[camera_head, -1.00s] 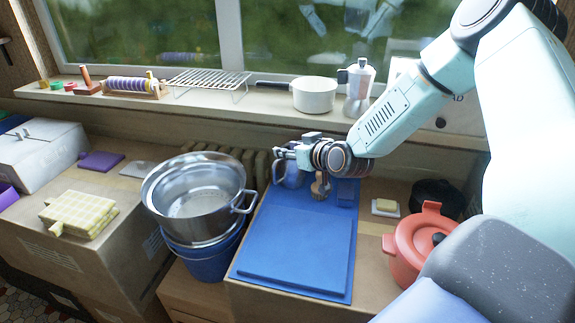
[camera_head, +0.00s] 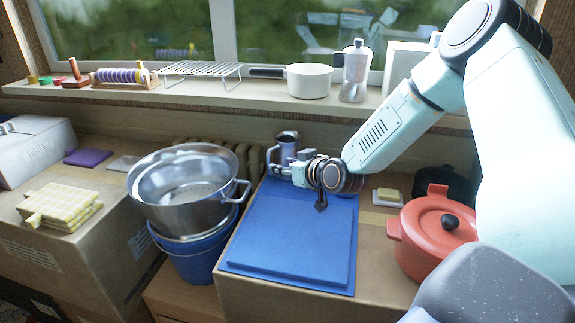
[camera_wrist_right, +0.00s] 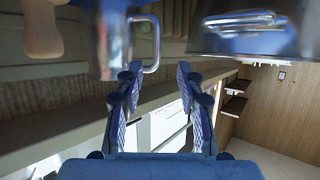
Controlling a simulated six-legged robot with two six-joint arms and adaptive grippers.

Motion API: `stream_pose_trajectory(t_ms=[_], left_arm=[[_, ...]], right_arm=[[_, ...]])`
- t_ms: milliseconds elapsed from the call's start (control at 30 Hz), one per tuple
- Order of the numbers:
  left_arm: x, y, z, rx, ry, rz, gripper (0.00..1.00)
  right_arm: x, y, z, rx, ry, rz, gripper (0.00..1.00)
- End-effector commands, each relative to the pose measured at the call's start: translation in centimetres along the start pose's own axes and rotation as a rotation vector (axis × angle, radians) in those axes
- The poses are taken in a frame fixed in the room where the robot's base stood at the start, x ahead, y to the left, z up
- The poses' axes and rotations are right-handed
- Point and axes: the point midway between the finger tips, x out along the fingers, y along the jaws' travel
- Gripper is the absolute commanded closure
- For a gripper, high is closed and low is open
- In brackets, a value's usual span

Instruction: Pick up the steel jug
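The steel jug (camera_head: 287,145) stands upright at the back of the blue mat, its handle to the left and its lower part hidden behind my right gripper. My right gripper (camera_head: 276,172) is low in front of it. In the right wrist view, the two fingers (camera_wrist_right: 159,70) are apart with nothing between them. The jug (camera_wrist_right: 112,45) is blurred at the top there, its handle just beyond the fingertips and lined up with the gap. I cannot tell whether a finger touches it. My left gripper is not in view.
A steel pot (camera_head: 190,185) sits in a blue bucket (camera_head: 190,262) to the left. A red pot (camera_head: 434,236) stands on the right. A dark utensil (camera_head: 321,199) is below my right wrist. The blue mat's front (camera_head: 290,245) is clear.

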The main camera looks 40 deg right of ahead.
Motion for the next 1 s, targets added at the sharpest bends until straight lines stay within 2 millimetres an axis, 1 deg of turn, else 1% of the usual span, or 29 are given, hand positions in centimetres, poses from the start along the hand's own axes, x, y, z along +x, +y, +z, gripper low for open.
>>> stream_pose_trajectory(t_ms=[100,367,500,633,767,1000], left_arm=[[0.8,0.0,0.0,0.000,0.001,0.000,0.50],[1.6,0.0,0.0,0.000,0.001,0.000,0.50],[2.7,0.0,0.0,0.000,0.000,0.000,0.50],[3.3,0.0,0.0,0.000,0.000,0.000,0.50],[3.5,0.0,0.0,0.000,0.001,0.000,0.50],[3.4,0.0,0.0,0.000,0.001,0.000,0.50]], right_arm=[[1.4,0.0,0.1,-0.007,-0.001,0.000,0.63],[3.2,0.1,0.0,-0.005,0.001,0.000,0.63],[5.3,0.3,-0.1,-0.008,0.001,0.000,0.63],[6.8,0.4,-0.1,-0.007,-0.001,0.000,0.63],[7.5,0.4,-0.3,-0.004,0.001,0.000,0.63],[7.5,0.4,-0.4,-0.001,0.000,0.000,0.64]])
